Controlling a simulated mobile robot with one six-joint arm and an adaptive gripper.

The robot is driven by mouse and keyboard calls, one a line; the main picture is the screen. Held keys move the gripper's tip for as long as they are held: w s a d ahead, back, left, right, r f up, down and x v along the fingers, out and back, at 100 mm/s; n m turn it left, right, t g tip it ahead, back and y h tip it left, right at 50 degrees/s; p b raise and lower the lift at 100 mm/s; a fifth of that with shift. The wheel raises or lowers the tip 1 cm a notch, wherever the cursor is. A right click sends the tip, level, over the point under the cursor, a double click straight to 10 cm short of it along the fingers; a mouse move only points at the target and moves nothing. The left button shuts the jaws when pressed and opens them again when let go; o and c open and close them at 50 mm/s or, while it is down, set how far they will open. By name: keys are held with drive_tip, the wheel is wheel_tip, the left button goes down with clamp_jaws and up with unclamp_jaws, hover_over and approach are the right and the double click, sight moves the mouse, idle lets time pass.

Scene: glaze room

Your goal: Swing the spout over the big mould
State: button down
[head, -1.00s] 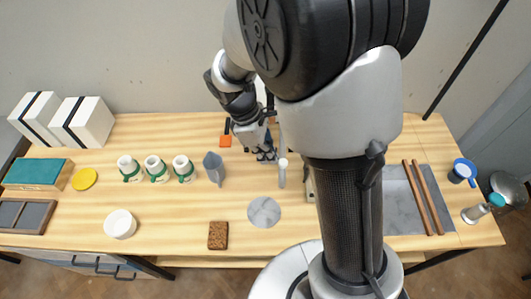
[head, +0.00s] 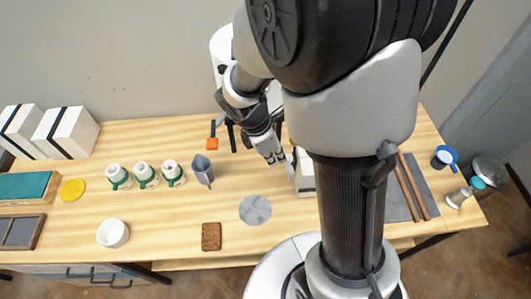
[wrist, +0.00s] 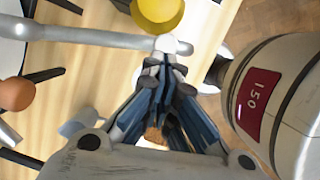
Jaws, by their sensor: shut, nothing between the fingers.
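My gripper (head: 279,160) is shut and empty over the right-centre of the table, beside a pale block (head: 304,172). In the wrist view its closed fingers (wrist: 166,75) point at the white end of a grey pipe, which looks like the spout (wrist: 85,36). The fingertips overlap that end in the picture; I cannot tell whether they touch it. Two white boxes with black bands (head: 65,132), perhaps moulds, stand at the far left. I cannot tell which mould is the big one.
Several white cups with green bands (head: 146,175), a grey pointed piece (head: 202,170), a white bowl (head: 112,233), a brown block (head: 211,237) and a grey disc (head: 255,210) stand on the table. My arm hides much of the right side. The front centre-left is mostly clear.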

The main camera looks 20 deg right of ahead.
drive_tip(key=shift+s+d+n+t+p, duration=0.2)
drive_tip(key=shift+d+n, duration=0.25)
drive_tip(key=shift+d, duration=0.15)
drive_tip(key=shift+s+d+n+t+p, duration=0.1)
drive_tip(key=shift+d+n+p, duration=0.05)
drive_tip(key=shift+d+n, duration=0.4)
